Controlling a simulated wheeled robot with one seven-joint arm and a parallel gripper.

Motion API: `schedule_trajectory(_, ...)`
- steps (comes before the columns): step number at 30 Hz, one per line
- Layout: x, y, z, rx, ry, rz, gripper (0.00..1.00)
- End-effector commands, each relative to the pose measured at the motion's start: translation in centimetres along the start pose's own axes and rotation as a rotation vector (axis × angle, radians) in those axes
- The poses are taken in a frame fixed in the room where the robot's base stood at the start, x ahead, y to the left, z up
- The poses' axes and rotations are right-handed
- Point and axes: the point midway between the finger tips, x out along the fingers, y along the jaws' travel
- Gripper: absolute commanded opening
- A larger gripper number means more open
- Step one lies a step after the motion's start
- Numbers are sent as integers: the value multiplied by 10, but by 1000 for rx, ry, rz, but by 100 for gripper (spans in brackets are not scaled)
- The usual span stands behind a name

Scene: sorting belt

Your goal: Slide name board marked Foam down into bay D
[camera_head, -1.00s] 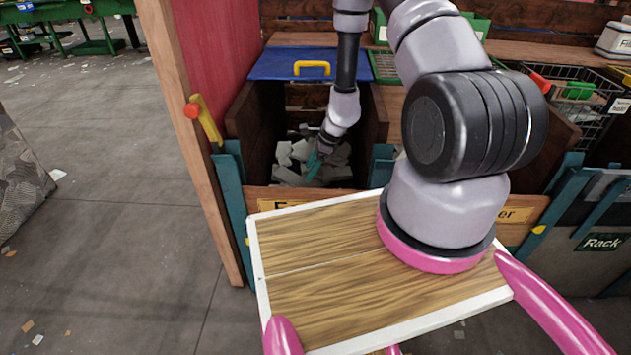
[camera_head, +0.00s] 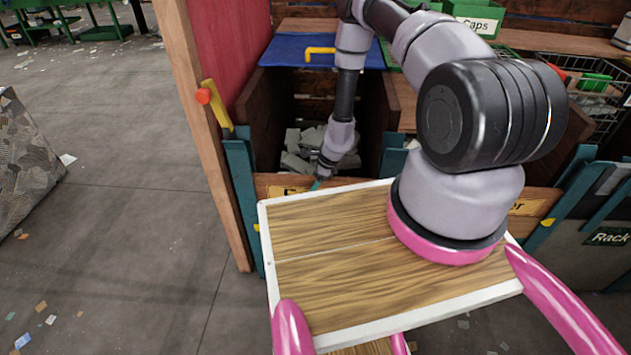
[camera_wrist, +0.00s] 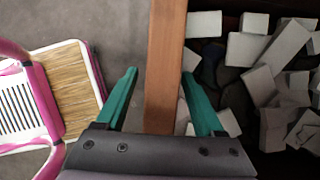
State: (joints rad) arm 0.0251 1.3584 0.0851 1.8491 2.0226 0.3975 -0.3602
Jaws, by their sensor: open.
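No bay letter is readable. In the wrist view the board (camera_wrist: 165,40) runs upright between the teal fingers of my gripper (camera_wrist: 160,76). The gripper is open, one finger on each side of the board's top edge. In the head view my gripper (camera_head: 318,184) is mostly hidden.
Grey-white foam blocks (camera_head: 305,148) lie inside the bay behind the board. A blue lid (camera_head: 290,50) with a yellow handle is above. A neighbouring board with a label ending in "er" (camera_head: 527,206) is at the right.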

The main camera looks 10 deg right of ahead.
Motion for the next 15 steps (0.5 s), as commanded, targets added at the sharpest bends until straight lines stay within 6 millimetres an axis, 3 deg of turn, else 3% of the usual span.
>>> schedule_trajectory(9,2,0,0,0,0,0,70)
schedule_trajectory(12,2,0,0,0,0,0,32)
schedule_trajectory(15,2,0,0,0,0,0,0)
